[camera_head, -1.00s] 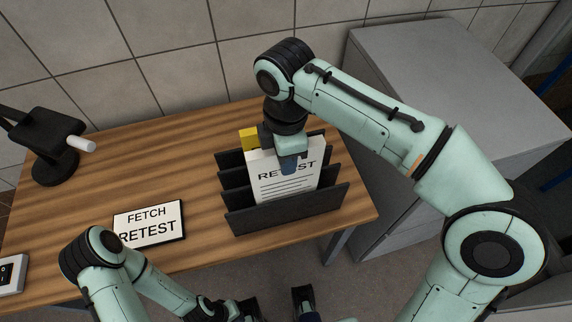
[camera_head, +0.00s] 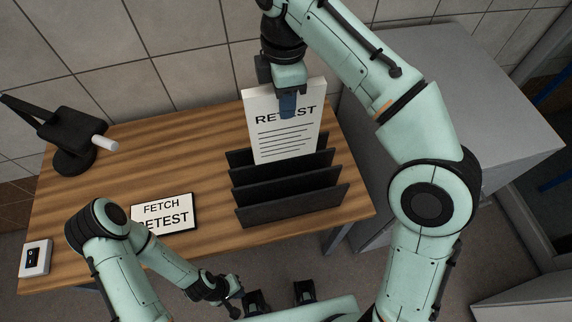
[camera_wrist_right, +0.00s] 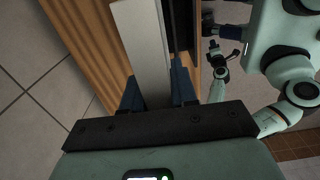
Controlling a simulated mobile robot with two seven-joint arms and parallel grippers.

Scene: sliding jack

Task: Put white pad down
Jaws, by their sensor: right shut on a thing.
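The white pad (camera_head: 285,139), printed RETEST, is upright at the back of the black slotted rack (camera_head: 290,208) in the head view. Its lower edge overlaps the rack's rear divider; I cannot tell whether it touches. My right gripper (camera_head: 288,105) is shut on the pad's upper edge from above. In the right wrist view, the pad (camera_wrist_right: 145,50) shows as a pale strip between the blue fingers (camera_wrist_right: 158,90). My left gripper (camera_head: 278,296) is low in the head view, apart from the table, with its dark fingers spread and nothing between them.
A sign (camera_head: 164,213) reading FETCH RETEST lies on the wooden table (camera_head: 190,160), left of the rack. A black lamp-like stand (camera_head: 75,140) is at the back left, a small switch box (camera_head: 36,258) at the front left. A grey cabinet (camera_head: 470,90) stands at the right.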

